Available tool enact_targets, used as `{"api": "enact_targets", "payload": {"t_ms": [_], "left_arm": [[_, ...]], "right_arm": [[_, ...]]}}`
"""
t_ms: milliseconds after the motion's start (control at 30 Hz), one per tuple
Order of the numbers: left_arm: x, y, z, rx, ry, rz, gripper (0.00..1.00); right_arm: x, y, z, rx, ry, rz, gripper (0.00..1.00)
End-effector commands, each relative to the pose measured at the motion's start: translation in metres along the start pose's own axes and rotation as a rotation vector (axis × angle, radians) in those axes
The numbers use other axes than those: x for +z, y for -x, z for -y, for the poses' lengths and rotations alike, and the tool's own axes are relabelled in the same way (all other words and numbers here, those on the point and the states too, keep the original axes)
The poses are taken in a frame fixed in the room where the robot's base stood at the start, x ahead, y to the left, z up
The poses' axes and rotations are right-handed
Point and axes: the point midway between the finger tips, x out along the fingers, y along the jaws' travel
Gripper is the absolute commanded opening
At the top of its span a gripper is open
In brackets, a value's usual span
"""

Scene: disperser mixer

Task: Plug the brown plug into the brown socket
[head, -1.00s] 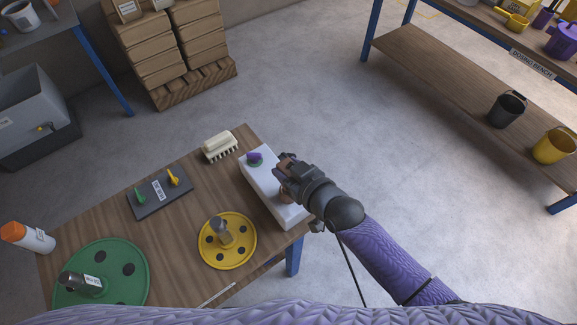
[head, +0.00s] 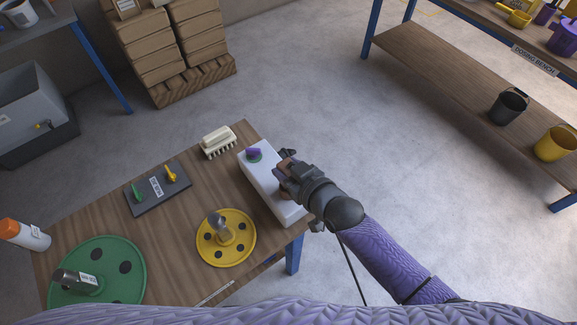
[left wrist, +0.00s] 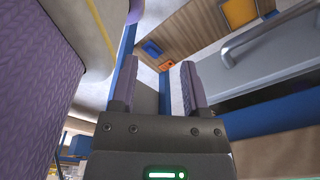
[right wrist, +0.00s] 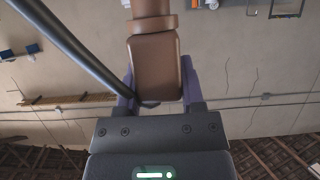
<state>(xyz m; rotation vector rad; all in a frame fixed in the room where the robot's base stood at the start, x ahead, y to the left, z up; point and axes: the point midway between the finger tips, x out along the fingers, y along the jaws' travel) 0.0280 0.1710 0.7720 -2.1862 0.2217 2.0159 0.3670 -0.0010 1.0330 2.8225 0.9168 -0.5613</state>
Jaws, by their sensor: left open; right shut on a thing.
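The brown plug (right wrist: 157,65) is held between the fingers of my right gripper (right wrist: 160,95) in the right wrist view. In the head view my right gripper (head: 284,176) is over the right side of a white box (head: 258,180) at the table's right edge. The gripper and plug cover part of the box. I cannot clearly make out the brown socket, nor tell whether the plug touches it. My left gripper (left wrist: 160,90) is open and empty, away from the table.
A black cable (right wrist: 70,50) passes left of the plug.

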Motion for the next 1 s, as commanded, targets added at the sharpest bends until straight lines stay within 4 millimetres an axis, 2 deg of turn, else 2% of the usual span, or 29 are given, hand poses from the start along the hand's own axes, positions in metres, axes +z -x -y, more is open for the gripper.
{"api": "enact_targets", "payload": {"t_ms": [800,833,1000], "left_arm": [[0.002,-0.018,-0.001,0.001,0.000,0.003,0.59],[0.002,-0.018,-0.001,0.001,0.000,0.003,0.59],[0.002,-0.017,-0.001,0.001,0.000,0.003,0.59]], "right_arm": [[0.019,-0.008,0.000,0.000,0.000,-0.001,0.00],[0.019,-0.008,0.000,0.000,0.000,-0.001,0.52],[0.019,-0.008,0.000,0.000,0.000,-0.001,0.88]]}}
